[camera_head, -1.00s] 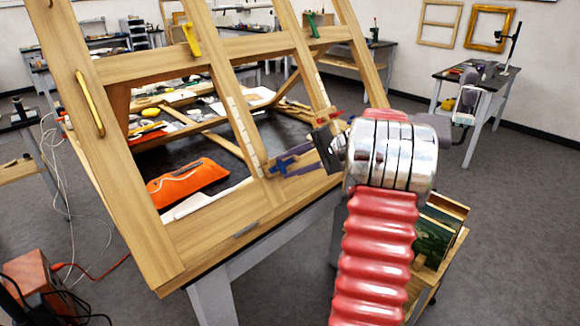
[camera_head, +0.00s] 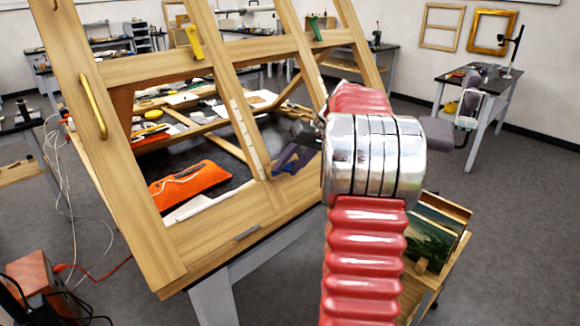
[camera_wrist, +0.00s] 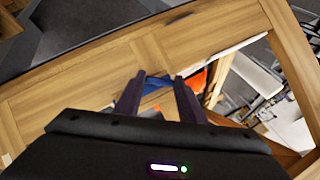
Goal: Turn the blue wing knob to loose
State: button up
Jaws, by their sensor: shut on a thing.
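The blue wing knob (camera_wrist: 155,85) sits on the lower part of a wooden frame (camera_head: 205,236). In the wrist view it lies between the two dark fingers of my gripper (camera_wrist: 160,78). The fingers are closed in on it, one at each side. In the head view my gripper (camera_head: 288,160) is at the lower end of a middle bar, and the fingers and arm hide most of the knob. I cannot read a loose mark or the exact angle of the knob.
A yellow wing knob (camera_head: 192,42) and a green one (camera_head: 315,28) are on the upper rail. An orange pouch (camera_head: 190,184) lies on the dark table behind the frame. A wooden rack with panels (camera_head: 437,232) stands low at the right. Grey floor is clear at the far right.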

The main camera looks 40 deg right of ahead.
jog(key=n+h, duration=0.2)
jog(key=n, duration=0.1)
jog(key=n+h, duration=0.1)
jog(key=shift+a+f+n+g+h, duration=0.15)
jog(key=shift+a+n+g+h, duration=0.15)
jog(key=shift+a+n+g, duration=0.1)
dwell(0.4)
jog(key=o, duration=1)
jog(key=shift+d, duration=0.1)
jog(key=shift+o, duration=0.2)
jog(key=shift+r, duration=0.2)
jog(key=v, duration=1.3)
jog(key=shift+s+r, duration=0.2)
jog(key=shift+s, duration=0.05)
